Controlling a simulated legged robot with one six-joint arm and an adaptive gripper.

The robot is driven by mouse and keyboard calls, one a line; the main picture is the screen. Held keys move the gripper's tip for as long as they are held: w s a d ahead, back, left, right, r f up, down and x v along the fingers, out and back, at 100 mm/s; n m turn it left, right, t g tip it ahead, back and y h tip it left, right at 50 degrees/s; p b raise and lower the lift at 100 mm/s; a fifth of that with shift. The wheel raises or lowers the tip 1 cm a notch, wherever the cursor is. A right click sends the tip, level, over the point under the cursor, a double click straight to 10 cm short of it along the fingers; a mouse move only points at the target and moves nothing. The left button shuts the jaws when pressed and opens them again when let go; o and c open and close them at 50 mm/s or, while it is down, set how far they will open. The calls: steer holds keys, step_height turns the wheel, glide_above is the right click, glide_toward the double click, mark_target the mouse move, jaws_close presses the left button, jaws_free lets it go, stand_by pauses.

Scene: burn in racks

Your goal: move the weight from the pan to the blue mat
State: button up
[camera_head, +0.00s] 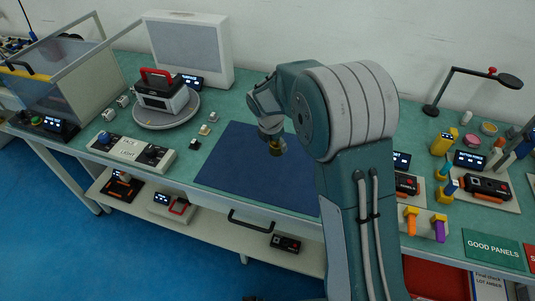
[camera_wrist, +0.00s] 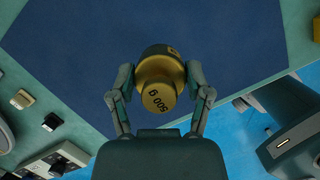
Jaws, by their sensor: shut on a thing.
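The brass weight (camera_head: 276,148), marked 500 g, is held in my gripper (camera_head: 271,136). In the wrist view the weight (camera_wrist: 158,82) sits between both fingers of my gripper (camera_wrist: 159,88), which touch its sides. The blue mat (camera_head: 228,166) lies flat on the green bench; the weight appears above its right-hand part, with mat showing behind it in the wrist view (camera_wrist: 225,45). A round grey plate (camera_head: 150,121), which may be the pan, stands at the left and bears a black and grey device with a red handle.
A grey panel box (camera_head: 187,45) is behind. The rest of the mat is bare.

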mark_target(270, 160)
steer(key=f, duration=0.1)
steer(key=w+a+f, duration=0.1)
steer(key=a+f, duration=0.1)
steer(key=shift+w+a, duration=0.1)
steer(key=shift+w, duration=0.15)
steer(key=shift+w+a+f, duration=0.1)
steer(key=shift+a+f, duration=0.1)
steer(key=shift+f, duration=1.65)
steer(key=o, duration=1.3)
steer(key=shift+f, duration=0.1)
steer(key=shift+o, duration=0.2)
steer(key=v, duration=1.2)
